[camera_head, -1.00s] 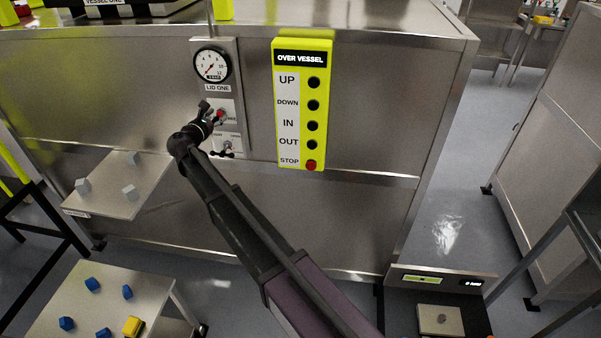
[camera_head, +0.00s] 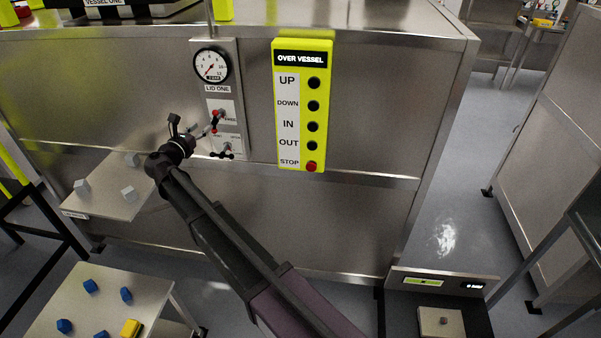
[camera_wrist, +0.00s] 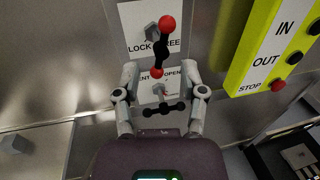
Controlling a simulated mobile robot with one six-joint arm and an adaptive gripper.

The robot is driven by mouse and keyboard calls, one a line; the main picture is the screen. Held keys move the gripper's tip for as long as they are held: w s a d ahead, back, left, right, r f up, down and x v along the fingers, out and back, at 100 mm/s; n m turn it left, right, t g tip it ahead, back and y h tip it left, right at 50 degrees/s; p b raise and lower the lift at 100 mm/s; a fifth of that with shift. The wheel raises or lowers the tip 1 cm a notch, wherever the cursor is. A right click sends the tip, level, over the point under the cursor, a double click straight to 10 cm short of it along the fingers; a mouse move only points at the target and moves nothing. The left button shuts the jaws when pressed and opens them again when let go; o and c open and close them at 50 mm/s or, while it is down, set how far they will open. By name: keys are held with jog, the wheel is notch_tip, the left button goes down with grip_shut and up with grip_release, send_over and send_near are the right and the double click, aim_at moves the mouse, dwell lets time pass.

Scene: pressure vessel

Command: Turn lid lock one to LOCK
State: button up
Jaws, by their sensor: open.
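The lid lock one handle (camera_head: 217,121) is a dark bar with a red ball at each end, on the panel below the LID ONE gauge. In the wrist view the handle (camera_wrist: 162,47) stands nearly upright, slightly tilted, and partly covers the LOCK and FREE lettering. My gripper (camera_head: 195,135) is to the left of the panel in the head view, apart from it. In the wrist view my gripper (camera_wrist: 166,82) is open and empty, its fingers spread to either side below the handle. The lower red ball shows just above the gap between the fingertips.
A second valve with a black handle (camera_wrist: 164,109) and a VENT/OPEN label sits just below the lock. The yellow OVER VESSEL button box (camera_head: 302,105) is close on the right. A small shelf (camera_head: 110,200) with pale blocks is at left.

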jog(key=v, duration=0.6)
jog(key=d+f+m+g, duration=0.3)
jog(key=d+f+m, duration=0.1)
jog(key=d, duration=0.7)
jog(key=w+d+f+m+g+h, duration=0.1)
jog(key=d+f+m+g, duration=0.2)
jog(key=d+m, duration=0.3)
jog(key=d+f+m+g+h, duration=0.1)
jog(key=d+f+m+g, duration=0.2)
jog(key=d, duration=1.3)
jog(key=shift+w+f+m+g+b, duration=0.35)
jog(key=shift+f+m+b, duration=0.1)
jog(key=shift+f+m, duration=0.45)
jog(key=shift+c, duration=0.2)
